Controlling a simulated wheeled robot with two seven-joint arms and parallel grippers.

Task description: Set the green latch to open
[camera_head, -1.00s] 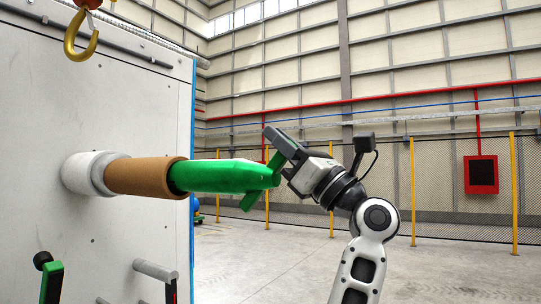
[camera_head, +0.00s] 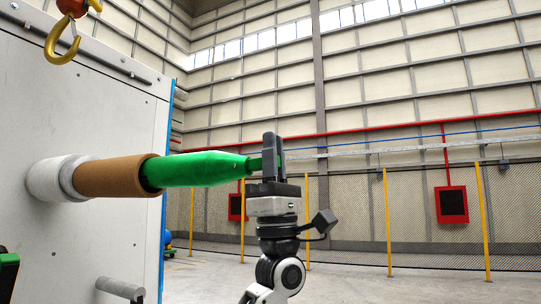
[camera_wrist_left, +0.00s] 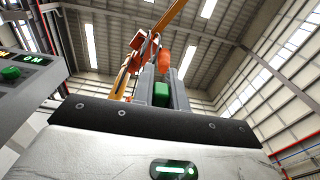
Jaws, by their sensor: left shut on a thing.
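The green latch (camera_head: 255,164) sits at the tip of a tapered green body (camera_head: 197,169). That body comes out of a brown sleeve (camera_head: 112,176) on a white collar (camera_head: 52,178) on the grey cabinet. My left gripper (camera_head: 271,152) points upward at the tip, with its fingers shut on the latch. The fingers hide most of the latch. In the left wrist view, a green piece (camera_wrist_left: 161,94) shows between the two fingers. My right gripper is not in view.
A gold hook (camera_head: 62,42) hangs under an orange block at the upper left. A grey peg (camera_head: 120,288) sticks out low on the cabinet (camera_head: 60,115). In the left wrist view, a control box with a green button (camera_wrist_left: 11,73) is at the left. Room to the right is free.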

